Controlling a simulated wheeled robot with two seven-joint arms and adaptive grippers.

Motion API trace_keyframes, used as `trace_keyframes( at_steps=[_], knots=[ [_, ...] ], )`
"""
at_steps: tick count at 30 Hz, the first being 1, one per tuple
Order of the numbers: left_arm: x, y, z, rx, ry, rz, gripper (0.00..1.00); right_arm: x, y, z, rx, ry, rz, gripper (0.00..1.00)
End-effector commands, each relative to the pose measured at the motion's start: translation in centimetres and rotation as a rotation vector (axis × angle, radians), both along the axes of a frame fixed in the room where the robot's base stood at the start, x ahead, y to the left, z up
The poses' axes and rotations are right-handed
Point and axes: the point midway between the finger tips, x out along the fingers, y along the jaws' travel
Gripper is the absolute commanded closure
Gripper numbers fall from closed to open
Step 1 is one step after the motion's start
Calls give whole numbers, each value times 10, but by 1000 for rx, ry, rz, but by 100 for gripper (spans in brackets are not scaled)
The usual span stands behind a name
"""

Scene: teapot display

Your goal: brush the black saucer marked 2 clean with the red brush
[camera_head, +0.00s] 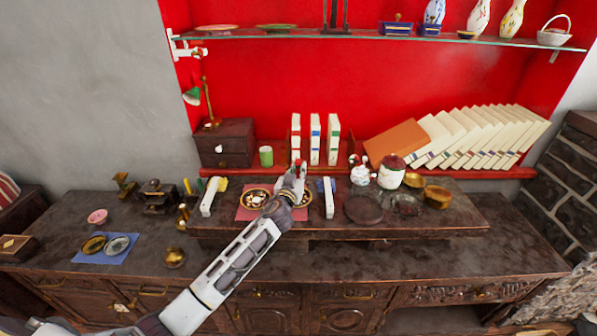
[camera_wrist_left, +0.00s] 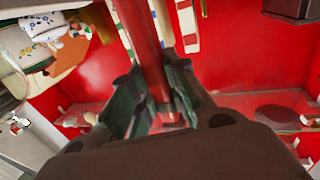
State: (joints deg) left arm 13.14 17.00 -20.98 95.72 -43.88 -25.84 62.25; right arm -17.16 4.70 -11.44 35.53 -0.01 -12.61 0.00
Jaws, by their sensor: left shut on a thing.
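My left gripper (camera_head: 293,185) reaches over the red mat (camera_head: 243,214) on the raised wooden shelf. It is shut on the red brush (camera_wrist_left: 143,35), whose red shaft runs between the fingers (camera_wrist_left: 160,105) in the left wrist view. The brush's bristles cannot be made out. Two dark saucers with gold rims are on the mat: a left one (camera_head: 243,202) with pale bits on it, and a right one (camera_head: 305,199) mostly hidden by my gripper. I cannot read a number on either. My right gripper is not in view.
White blocks stand left (camera_head: 209,197) and right (camera_head: 329,198) of the mat. A dark round plate (camera_head: 363,210), a glass dish (camera_head: 406,206) and a lidded jar (camera_head: 391,174) stand to the right. Upright books (camera_head: 315,140) are behind. The front counter is clear at centre right.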

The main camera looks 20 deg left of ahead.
Motion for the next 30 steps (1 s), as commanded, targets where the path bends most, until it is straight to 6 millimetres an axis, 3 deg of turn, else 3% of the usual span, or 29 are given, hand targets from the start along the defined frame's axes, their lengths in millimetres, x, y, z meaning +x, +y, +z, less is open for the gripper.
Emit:
trace_keyframes(
  at_steps=[13,30],
  knots=[
    [3,1,-3,0,-1,1,100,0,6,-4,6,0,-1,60],
    [12,4,-2,0,-1,0,100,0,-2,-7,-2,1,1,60]
  ],
)
